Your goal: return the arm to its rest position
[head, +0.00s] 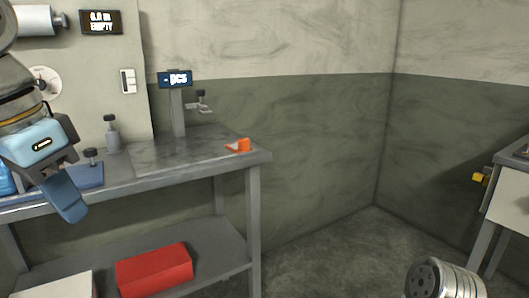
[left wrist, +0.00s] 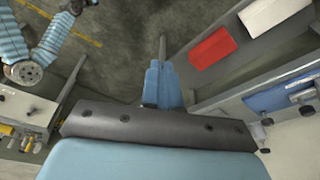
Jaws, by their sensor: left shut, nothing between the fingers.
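My left gripper (head: 66,196) hangs at the left of the head view, in front of the workbench (head: 205,172). Its blue fingers are shut with nothing between them, and they point down. In the left wrist view the shut fingers (left wrist: 162,75) show at the middle, over bare floor beside the bench. The gripper appears apart from the bench and touches nothing that I can see. My right gripper is not recognisable in the head view; a ribbed metal part of my own shows at the lower right.
A red box (head: 153,268) lies on the lower shelf. Another table (head: 510,205) stands at the right. Floor between is clear.

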